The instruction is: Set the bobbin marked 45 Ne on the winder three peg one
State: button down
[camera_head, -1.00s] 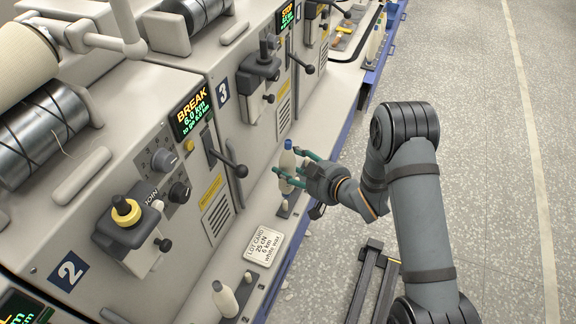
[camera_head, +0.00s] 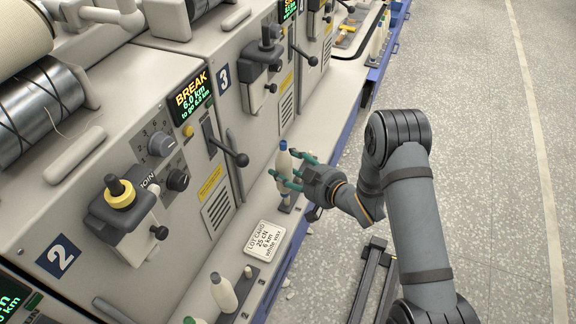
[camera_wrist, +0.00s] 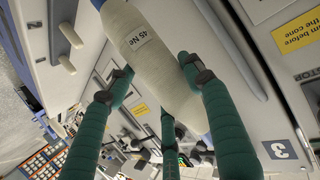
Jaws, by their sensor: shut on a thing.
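My gripper (camera_head: 290,172) is shut on a cream bobbin (camera_head: 282,163) with a blue top, held upright over the ledge. In the wrist view the green fingers (camera_wrist: 160,110) close around the bobbin (camera_wrist: 150,60), whose label reads 45 Ne. Winder three carries a blue 3 plate (camera_head: 223,78), which also shows in the wrist view (camera_wrist: 279,149). A small peg base (camera_head: 287,201) sits on the ledge just below the bobbin; I cannot tell whether they touch.
A lot card (camera_head: 265,240) lies on the ledge left of my gripper. Another bobbin (camera_head: 223,292) stands near winder two's plate (camera_head: 58,256), beside a bare peg (camera_head: 248,272). Black levers (camera_head: 240,159) jut from the winder fronts. The ledge beyond my gripper (camera_head: 325,110) is clear.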

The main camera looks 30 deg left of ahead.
jog(key=shift+w+d+f+m+h, duration=0.15)
jog(key=shift+d+f+h, duration=0.1)
jog(key=shift+d+f, duration=0.3)
jog(key=shift+w+d+f+m+h, duration=0.15)
jog(key=shift+d+f+h, duration=0.15)
jog(key=shift+f, duration=0.45)
jog(key=shift+d, duration=0.35)
jog(key=shift+d+b, duration=0.3)
jog(key=shift+d, duration=0.1)
jog(key=shift+w+r, duration=0.1)
jog(key=shift+r, duration=0.15)
jog(key=shift+a+r+p, duration=0.1)
jog(key=shift+r+p, duration=0.2)
jog(key=shift+p, duration=0.2)
jog(key=shift+w+a, duration=0.1)
jog(key=shift+w, duration=0.05)
jog(key=shift+a+r, duration=0.2)
jog(key=shift+r, duration=0.2)
